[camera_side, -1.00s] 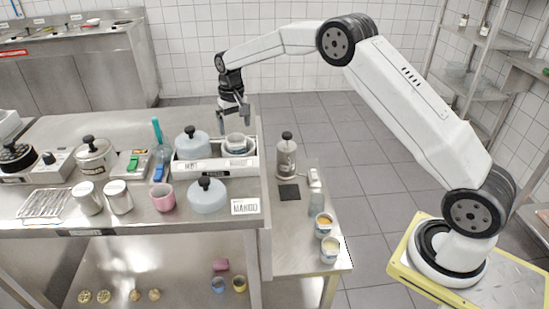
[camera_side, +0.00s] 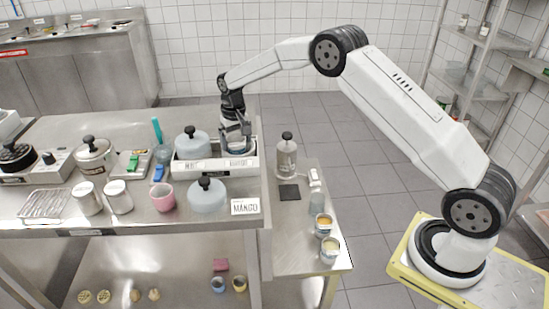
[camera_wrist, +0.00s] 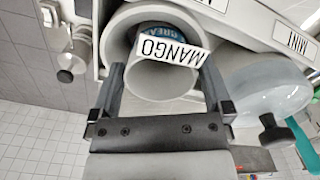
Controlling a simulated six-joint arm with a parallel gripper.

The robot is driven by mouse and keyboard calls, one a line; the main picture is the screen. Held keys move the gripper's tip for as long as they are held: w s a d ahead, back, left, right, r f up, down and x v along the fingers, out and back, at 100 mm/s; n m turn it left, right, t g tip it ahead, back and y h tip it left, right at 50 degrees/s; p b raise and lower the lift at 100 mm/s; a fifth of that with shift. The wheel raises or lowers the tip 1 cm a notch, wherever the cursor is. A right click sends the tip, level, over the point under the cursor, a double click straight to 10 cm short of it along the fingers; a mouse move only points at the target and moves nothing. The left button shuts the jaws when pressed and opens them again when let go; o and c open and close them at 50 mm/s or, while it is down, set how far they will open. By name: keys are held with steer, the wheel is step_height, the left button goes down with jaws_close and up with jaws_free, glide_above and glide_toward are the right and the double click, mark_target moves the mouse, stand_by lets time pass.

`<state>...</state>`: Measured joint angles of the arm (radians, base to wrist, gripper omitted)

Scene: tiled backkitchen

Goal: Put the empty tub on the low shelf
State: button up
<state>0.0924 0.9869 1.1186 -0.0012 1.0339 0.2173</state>
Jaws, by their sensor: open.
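A pale tub (camera_side: 238,147) sits in the right compartment of a white rack (camera_side: 215,172) on the counter. The low shelf (camera_side: 185,270) lies under the counter.
Pink (camera_side: 221,265), blue (camera_side: 218,286) and yellow (camera_side: 239,285) cups occupy the low shelf's right part. Grey-blue domed lids (camera_side: 207,197) stand in and before the rack. A MANGO card (camera_side: 245,206) is at the counter edge. A side table (camera_side: 300,240) holds a dispenser and cups.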

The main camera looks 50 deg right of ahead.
steer(key=shift+c, duration=0.2)
steer(key=c, duration=1.1)
steer(key=shift+r, duration=0.1)
steer(key=shift+r, duration=0.1)
steer(key=shift+r, duration=0.5)
steer(key=shift+s+a+r, duration=0.2)
steer(key=shift+s+r, duration=1.75)
steer(key=shift+s, duration=0.4)
steer(key=shift+s+a+r, duration=0.15)
steer(key=shift+s+r, duration=1.8)
steer(key=shift+s, duration=0.35)
steer(key=shift+s+a+r, duration=0.2)
steer(key=shift+s+r, duration=1.75)
steer(key=shift+s, duration=0.4)
